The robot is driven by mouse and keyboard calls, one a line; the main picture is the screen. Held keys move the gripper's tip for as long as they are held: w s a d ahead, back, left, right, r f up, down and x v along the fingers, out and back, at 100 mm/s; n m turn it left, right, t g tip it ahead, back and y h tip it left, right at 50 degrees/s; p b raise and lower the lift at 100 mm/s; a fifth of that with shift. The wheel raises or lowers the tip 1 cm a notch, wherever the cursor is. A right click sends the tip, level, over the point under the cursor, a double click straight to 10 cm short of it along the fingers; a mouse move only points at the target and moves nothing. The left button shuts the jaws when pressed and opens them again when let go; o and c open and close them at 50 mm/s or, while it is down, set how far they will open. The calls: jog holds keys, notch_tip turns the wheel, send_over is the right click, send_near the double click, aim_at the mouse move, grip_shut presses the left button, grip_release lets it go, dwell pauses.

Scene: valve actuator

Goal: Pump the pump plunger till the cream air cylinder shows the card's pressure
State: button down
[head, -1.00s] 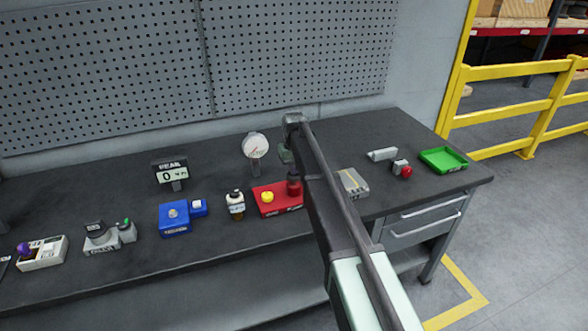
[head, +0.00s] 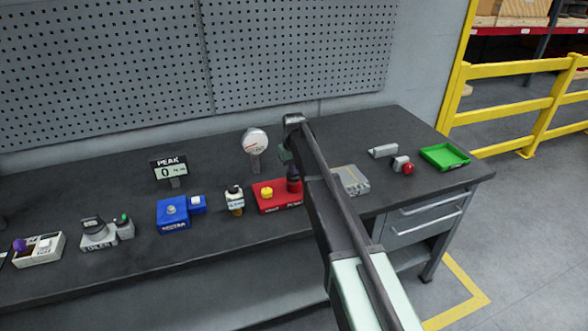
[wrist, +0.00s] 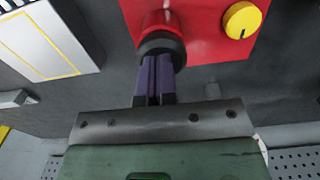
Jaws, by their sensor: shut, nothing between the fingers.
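The red pump block (head: 268,206) stands near the bench's front edge, with a yellow knob (head: 266,193) on its left. Its upright plunger (head: 293,185), red with a dark cap, is at its right end, partly behind my arm. In the wrist view, my gripper (wrist: 157,65) is shut and empty, its purple fingertips at the plunger's black cap (wrist: 160,45). They look in contact, but I cannot be sure. A small cream cylinder (head: 235,197) with a dark top stands left of the block. The round white gauge (head: 255,141) is behind; its reading is too small to tell.
A grey box with a yellow-outlined plate (head: 352,180) lies right of my arm. Farther right are a red-knobbed block (head: 403,164) and a green tray (head: 444,156). A blue block (head: 173,215) and a PEAK display (head: 170,169) reading 0 stand left. A pegboard backs the bench.

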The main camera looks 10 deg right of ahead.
notch_tip(320, 180, up, 14)
jog(key=p, duration=1.3)
jog(key=shift+f, duration=0.1)
dwell(0.7)
jog(key=f+b, duration=0.5)
jog(key=f, duration=0.1)
jog(key=f+b, duration=0.5)
jog(key=b, duration=0.1)
jog(key=shift+w+a+f, duration=0.1)
jog(key=shift+w+f, duration=0.1)
jog(key=shift+f, duration=0.15)
